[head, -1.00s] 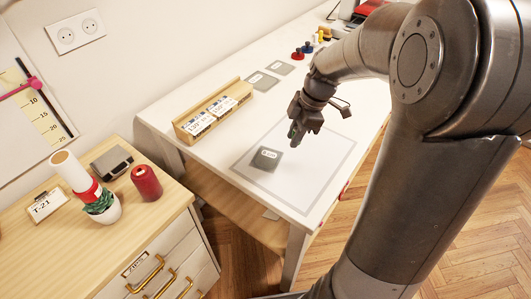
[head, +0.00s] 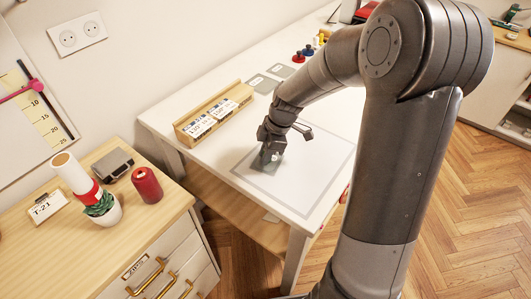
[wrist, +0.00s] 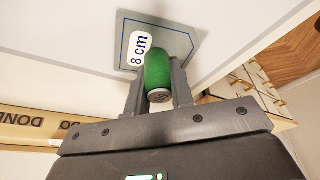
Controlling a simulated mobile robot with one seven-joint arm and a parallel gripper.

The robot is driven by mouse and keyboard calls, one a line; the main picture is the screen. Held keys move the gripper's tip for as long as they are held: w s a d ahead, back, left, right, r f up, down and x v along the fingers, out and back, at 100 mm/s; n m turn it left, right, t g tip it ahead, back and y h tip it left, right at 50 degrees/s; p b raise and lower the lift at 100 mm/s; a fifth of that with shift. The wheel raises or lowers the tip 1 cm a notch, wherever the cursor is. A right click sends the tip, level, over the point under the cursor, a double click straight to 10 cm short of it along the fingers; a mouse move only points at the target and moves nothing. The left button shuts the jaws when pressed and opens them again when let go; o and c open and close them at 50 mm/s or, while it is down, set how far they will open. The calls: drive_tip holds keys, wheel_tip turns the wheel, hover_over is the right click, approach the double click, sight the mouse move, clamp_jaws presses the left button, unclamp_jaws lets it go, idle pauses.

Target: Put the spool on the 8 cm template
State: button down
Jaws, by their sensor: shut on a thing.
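A green spool (wrist: 158,72) is held between the two fingers of my gripper (wrist: 160,90) in the wrist view. The grey 8 cm template (wrist: 178,43) lies beyond the spool, its "8 cm" label showing at the left of the spool. In the head view my gripper (head: 270,155) is over the template (head: 273,163), which it mostly covers. The spool is hard to make out there. I cannot tell whether the spool touches the template.
The template lies within a grey outlined square (head: 318,175) on the white table. A wooden card holder (head: 213,110) stands behind to the left. More grey templates (head: 263,84) lie farther back. A red spool (head: 147,185) stands on the wooden cabinet at left.

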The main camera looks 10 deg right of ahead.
drive_tip(key=shift+f, duration=0.1)
drive_tip(key=c, duration=1.3)
unclamp_jaws()
drive_tip(key=shift+o, duration=0.2)
drive_tip(key=v, duration=1.1)
drive_tip(key=s+d+r+m+t+h, duration=0.1)
drive_tip(key=s+r+m+t, duration=0.1)
drive_tip(key=s+r+m, duration=0.3)
drive_tip(key=s+d+r+m+t+h, duration=0.2)
drive_tip(key=s+r+m+t, duration=0.1)
drive_tip(key=s+m, duration=1)
drive_tip(key=shift+s+d+r+t, duration=0.25)
drive_tip(key=shift+s+r, duration=0.65)
drive_tip(key=shift+s, duration=1.25)
